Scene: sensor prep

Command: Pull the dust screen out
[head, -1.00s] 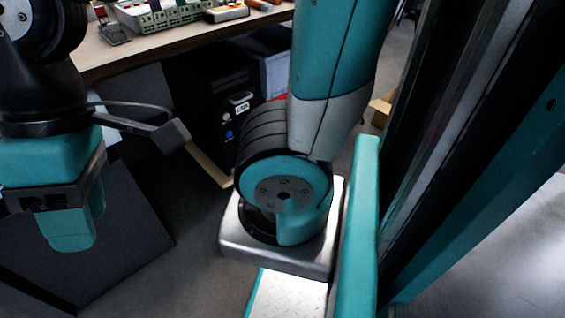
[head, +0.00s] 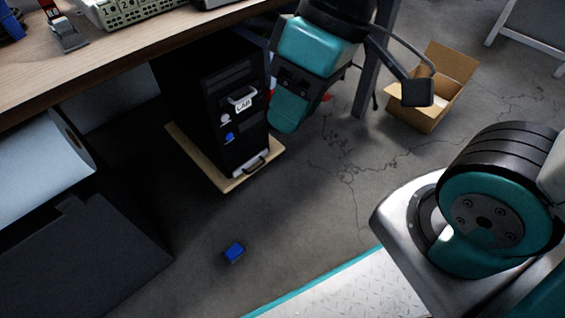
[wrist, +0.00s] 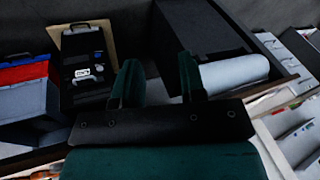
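A black computer tower (head: 215,105) with a LAB label stands on a low wooden base under the bench. A dark pull handle, which looks like that of the dust screen (head: 257,163), shows low on the tower's front, with the screen's body hidden. The tower also shows in the wrist view (wrist: 82,50), upside down at the upper left. My gripper (head: 287,112) hangs to the right of the tower in the head view, apart from the handle. In the wrist view my gripper (wrist: 158,78) has its two fingers apart with nothing between them.
The wooden bench (head: 100,62) overhangs the tower. A small blue block (head: 234,252) lies on the floor in front. An open cardboard box (head: 425,100) stands at the right behind a table leg. The floor before the tower is otherwise clear.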

